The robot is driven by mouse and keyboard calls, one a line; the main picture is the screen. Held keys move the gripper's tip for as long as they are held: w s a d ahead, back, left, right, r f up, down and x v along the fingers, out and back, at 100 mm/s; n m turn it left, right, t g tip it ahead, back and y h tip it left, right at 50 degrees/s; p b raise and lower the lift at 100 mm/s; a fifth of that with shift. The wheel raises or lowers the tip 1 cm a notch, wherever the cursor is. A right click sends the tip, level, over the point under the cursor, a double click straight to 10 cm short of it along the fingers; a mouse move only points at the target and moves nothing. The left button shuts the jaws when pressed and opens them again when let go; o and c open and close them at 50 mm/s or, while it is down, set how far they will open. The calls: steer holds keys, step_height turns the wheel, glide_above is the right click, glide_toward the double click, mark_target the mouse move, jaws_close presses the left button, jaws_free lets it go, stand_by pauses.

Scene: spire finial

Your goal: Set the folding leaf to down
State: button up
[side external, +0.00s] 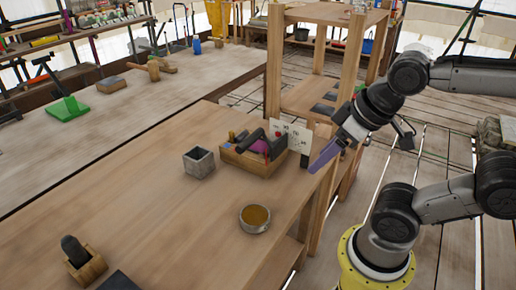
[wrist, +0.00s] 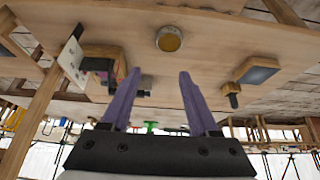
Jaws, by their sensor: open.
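I cannot tell for sure which thing is the folding leaf. A white card with dark marks (side external: 293,135) stands upright at the table's right edge, behind a wooden tool box; it also shows at the left of the wrist view (wrist: 71,57). A dark flat panel (side external: 119,281) is partly cut off at the bottom of the side view. My gripper (side external: 318,165) has purple fingers and hangs just right of the card, near the table edge. In the wrist view the fingers (wrist: 158,74) are spread apart with nothing held between them.
The wooden box (side external: 256,164) holds dark and purple tools. A grey square cup (side external: 199,163), a round bowl with amber contents (side external: 255,218) and a wooden block with a dark upright piece (side external: 84,262) stand on the table (side external: 150,190). The table's middle is clear. A wooden shelf frame (side external: 275,65) rises behind.

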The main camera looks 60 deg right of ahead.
steer(key=w+d+r+m+g, duration=0.1)
steer(key=w+r+m, duration=0.75)
steer(key=m, duration=0.35)
steer(key=m+g, duration=0.3)
steer(key=m, duration=0.3)
glide_above(249, 138)
steer(key=s, duration=0.2)
step_height(249, 138, down, 4)
steer(key=f, duration=0.5)
steer(key=w+f, duration=0.1)
steer(key=f, duration=0.7)
steer(key=shift+w, duration=0.4)
steer(key=shift+c, duration=0.2)
jaws_close()
